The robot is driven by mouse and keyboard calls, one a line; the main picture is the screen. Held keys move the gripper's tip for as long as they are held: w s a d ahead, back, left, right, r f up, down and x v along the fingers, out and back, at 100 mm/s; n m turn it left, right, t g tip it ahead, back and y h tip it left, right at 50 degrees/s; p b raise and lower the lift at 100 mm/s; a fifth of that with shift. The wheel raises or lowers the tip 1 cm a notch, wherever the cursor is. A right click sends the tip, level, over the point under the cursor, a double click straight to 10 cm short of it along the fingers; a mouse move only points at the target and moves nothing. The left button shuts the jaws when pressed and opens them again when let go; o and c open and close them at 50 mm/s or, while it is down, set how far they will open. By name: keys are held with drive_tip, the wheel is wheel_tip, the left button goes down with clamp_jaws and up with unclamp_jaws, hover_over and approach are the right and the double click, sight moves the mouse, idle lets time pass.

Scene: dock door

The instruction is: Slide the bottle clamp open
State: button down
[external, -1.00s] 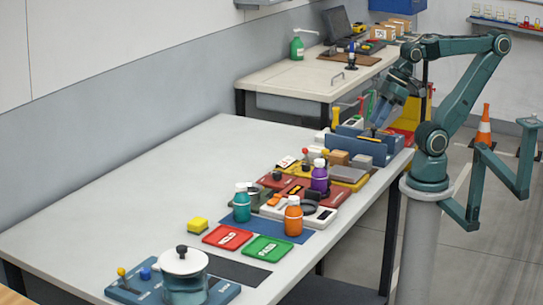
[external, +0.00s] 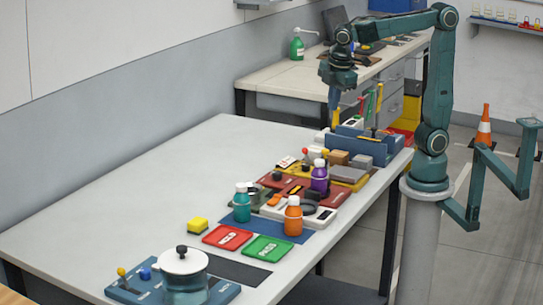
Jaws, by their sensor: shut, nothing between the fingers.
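My gripper (external: 333,103) points down, shut and empty, above the far end of the long table. It shows near a yellow upright handle (external: 335,118), and I cannot tell whether they touch. A purple bottle (external: 320,180) stands upright by the dark red board (external: 275,183). The bottle clamp is not clearly distinguishable among the small fixtures around the bottles. My gripper is well beyond all three bottles.
A blue tray (external: 350,150) stands at the table's far end. A lidded pot (external: 184,275) stands at the front. The table's left side (external: 150,190) is clear.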

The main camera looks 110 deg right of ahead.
drive_tip(key=w+f+n+g, duration=0.2)
drive_tip(key=w+f+g, duration=0.1)
drive_tip(key=w, duration=0.5)
drive_tip(key=shift+a+f+n+y, duration=0.25)
drive_tip(key=shift+f+n+y, duration=0.05)
drive_tip(key=shift+f+n, duration=0.1)
drive_tip(key=shift+d+f, duration=0.15)
drive_tip(key=shift+f, duration=0.15)
drive_tip(key=x, duration=0.3)
drive_tip(key=s+x, duration=0.1)
drive_tip(key=x, duration=0.6)
drive_tip(key=shift+s+d+r, duration=0.15)
drive_tip(key=shift+s+d, duration=0.15)
drive_tip(key=shift+d, duration=0.1)
drive_tip(key=shift+s+d, duration=0.65)
drive_tip(key=shift+s, duration=0.2)
